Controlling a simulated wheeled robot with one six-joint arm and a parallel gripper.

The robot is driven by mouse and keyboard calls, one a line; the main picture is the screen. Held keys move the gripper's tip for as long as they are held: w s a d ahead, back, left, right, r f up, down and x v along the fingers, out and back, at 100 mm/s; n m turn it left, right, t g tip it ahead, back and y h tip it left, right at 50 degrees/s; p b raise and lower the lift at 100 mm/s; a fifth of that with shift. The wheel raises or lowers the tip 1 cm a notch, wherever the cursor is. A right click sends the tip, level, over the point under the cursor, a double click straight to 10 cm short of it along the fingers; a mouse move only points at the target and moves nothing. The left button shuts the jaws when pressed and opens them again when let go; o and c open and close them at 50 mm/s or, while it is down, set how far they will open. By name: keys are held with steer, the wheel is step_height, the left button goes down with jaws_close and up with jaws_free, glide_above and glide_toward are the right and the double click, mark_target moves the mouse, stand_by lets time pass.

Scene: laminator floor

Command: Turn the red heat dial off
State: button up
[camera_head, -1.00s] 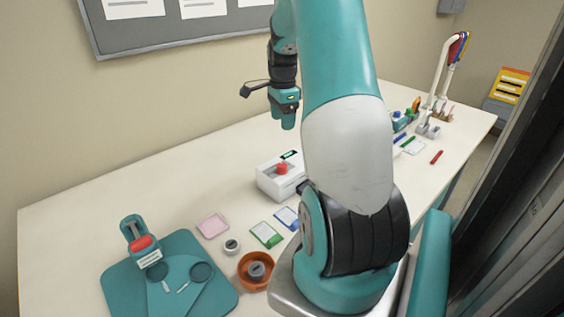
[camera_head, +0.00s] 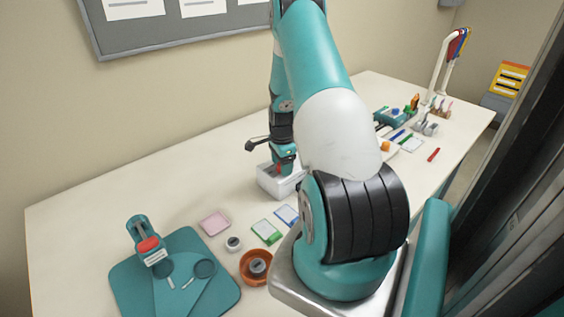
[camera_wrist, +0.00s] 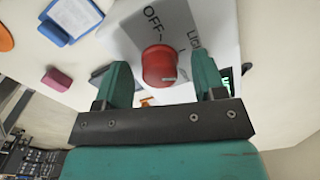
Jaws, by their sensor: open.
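The red heat dial (camera_wrist: 159,66) sits on a white box with a grey label reading "OFF" in the wrist view. My gripper (camera_wrist: 163,75) is open, with one teal finger on each side of the dial and visible gaps between them. In the head view my gripper (camera_head: 282,168) is down at the white box (camera_head: 270,184) and hides most of the dial. In the wrist view the white box (camera_wrist: 217,40) fills the area behind the fingers. The dial's pointer mark and exact setting cannot be made out.
Left of the box are a pink pad (camera_head: 214,222), a green-edged card (camera_head: 266,232), an orange bowl (camera_head: 246,277) and a teal mat (camera_head: 130,290) with a red-topped tool (camera_head: 148,244). Pens and small parts lie at the right. The table's back left is clear.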

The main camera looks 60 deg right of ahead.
steer(key=c, duration=0.9)
steer(key=shift+n+b, duration=0.3)
steer(key=shift+n, duration=0.1)
steer(key=n+b, duration=0.1)
steer(key=n, duration=0.2)
steer(key=n+b, duration=0.2)
steer(key=n, duration=0.2)
steer(key=shift+n, duration=0.3)
steer(key=n+b, duration=0.1)
steer(key=n, duration=0.3)
steer(key=shift+n+b, duration=0.4)
steer(key=shift+n, duration=1.9)
